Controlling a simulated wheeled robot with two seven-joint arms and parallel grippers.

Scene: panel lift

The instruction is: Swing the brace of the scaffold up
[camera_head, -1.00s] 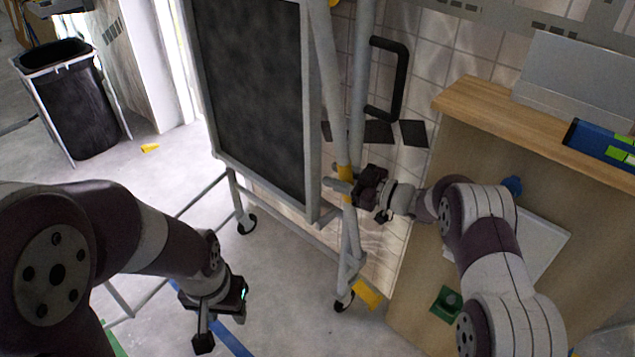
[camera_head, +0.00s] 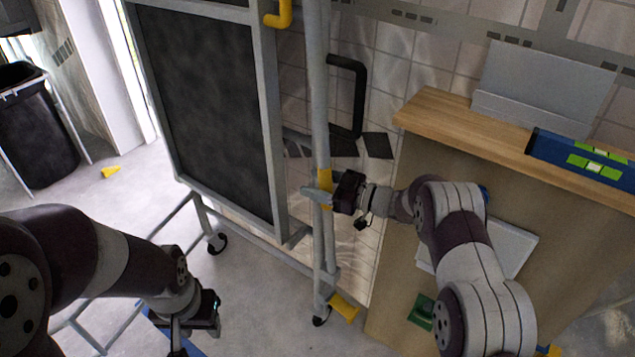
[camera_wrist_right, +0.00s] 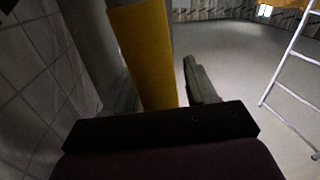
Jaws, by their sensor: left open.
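The scaffold (camera_head: 262,110) stands in the middle of the head view, a grey tube frame on casters around a dark panel (camera_head: 205,95). A grey tube with a yellow band (camera_head: 325,180), which looks like the brace, runs up its right side. My right gripper (camera_head: 322,192) is at this band. In the right wrist view the yellow band (camera_wrist_right: 148,60) passes between the two fingers (camera_wrist_right: 165,88), with a narrow gap at the right finger; whether they clamp it I cannot tell. My left gripper (camera_head: 190,335) is open and empty, low at the left, apart from the scaffold.
A yellow hook (camera_head: 282,14) sits at the frame's top right. A black handle (camera_head: 358,95) is on the tiled wall behind. A wooden cabinet (camera_head: 440,105) with a blue level (camera_head: 575,155) stands close on the right. A black bin (camera_head: 35,130) is far left. Floor between is mostly clear.

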